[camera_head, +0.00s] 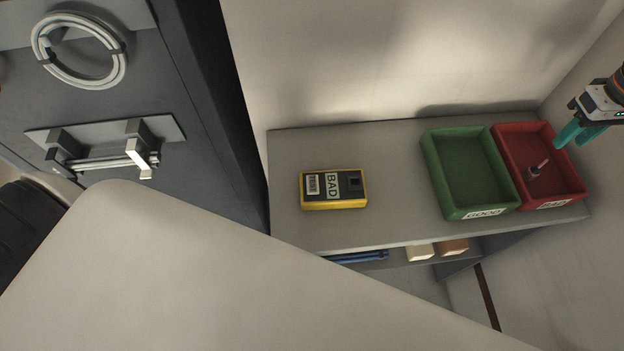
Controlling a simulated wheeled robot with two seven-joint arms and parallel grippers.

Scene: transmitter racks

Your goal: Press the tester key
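The tester (334,203) is a yellow box with a dark top face, lying on the grey bench. Its top carries a white label that I cannot fully read, a plate reading "BAD" and a small dark square part, perhaps the key or a socket. My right gripper (566,139), with teal fingers, is above the red bin's far right edge, well to the right of the tester. Its fingers look spread apart, with nothing seen between them. My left gripper is not in view.
A green bin (432,165) labelled "GOOD" is empty. The red bin (502,143), labelled "BAD", holds a small part (533,173). The bench top (395,222) between tester and green bin is clear. A dark cabinet (110,100) with handle and ring stands left.

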